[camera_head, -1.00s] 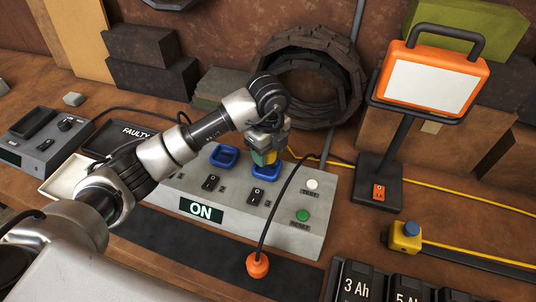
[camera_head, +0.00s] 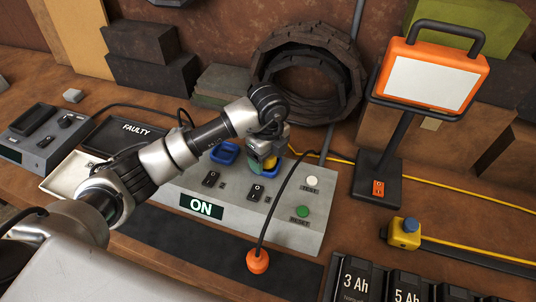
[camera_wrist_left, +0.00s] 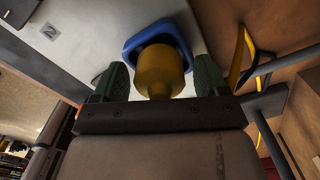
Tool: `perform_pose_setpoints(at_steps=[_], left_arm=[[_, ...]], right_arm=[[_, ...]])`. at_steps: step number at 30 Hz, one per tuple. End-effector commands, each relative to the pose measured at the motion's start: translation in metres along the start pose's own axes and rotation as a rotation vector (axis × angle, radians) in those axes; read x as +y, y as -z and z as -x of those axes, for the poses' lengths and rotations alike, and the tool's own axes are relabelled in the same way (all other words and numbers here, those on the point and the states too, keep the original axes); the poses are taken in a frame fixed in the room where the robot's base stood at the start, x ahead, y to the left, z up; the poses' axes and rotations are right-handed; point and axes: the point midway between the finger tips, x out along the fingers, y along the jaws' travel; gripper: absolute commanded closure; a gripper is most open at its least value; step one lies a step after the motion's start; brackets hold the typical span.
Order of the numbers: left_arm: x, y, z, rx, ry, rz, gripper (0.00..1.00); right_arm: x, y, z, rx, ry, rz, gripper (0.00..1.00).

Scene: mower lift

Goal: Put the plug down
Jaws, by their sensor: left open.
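A yellow plug (camera_wrist_left: 160,72) stands in the blue-rimmed socket (camera_wrist_left: 133,42) marked 2 in the left wrist view. In the head view the same blue socket (camera_head: 262,170) is on the right of the grey switch panel (camera_head: 185,222), partly hidden by my gripper. My left gripper (camera_wrist_left: 162,82) is open, with one green finger on each side of the yellow plug and visible gaps between. My right gripper is not in view.
An empty blue socket (camera_head: 223,153) is on the panel's left. An orange work lamp (camera_head: 432,78) stands to the right, with a yellow cable behind it. A yellow block with a blue knob (camera_head: 405,233) and battery packs (camera_head: 360,282) lie at the front right.

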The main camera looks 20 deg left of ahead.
Motion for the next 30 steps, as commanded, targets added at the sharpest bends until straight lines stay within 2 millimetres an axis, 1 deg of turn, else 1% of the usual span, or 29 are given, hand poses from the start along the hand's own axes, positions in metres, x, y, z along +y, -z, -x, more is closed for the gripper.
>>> perform_pose_setpoints(at_steps=[4,7,8,11,18,21,24,27,30], left_arm=[[0.000,0.000,0.001,0.000,0.000,0.000,0.26],[0.000,0.000,0.010,0.001,0.001,0.000,0.26],[-0.001,0.000,0.011,0.000,0.003,0.000,0.26],[-0.001,0.000,0.026,-0.001,0.005,0.000,0.26],[-0.001,0.000,0.079,-0.002,0.006,-0.001,0.26],[-0.001,-0.001,0.100,-0.004,0.005,0.000,0.26],[-0.001,-0.001,0.115,-0.003,0.004,0.000,0.26],[0.000,0.000,0.123,-0.002,0.002,0.000,0.26],[0.000,0.000,0.127,0.000,0.001,0.001,0.26]], right_arm=[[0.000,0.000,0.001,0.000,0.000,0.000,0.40],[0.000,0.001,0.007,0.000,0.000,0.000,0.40],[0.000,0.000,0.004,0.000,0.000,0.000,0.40],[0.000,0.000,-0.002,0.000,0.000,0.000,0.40],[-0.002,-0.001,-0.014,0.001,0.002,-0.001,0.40],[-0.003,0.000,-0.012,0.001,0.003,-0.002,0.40],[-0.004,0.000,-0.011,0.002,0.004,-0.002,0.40],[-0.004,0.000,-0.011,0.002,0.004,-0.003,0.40],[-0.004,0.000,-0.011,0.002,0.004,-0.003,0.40]])
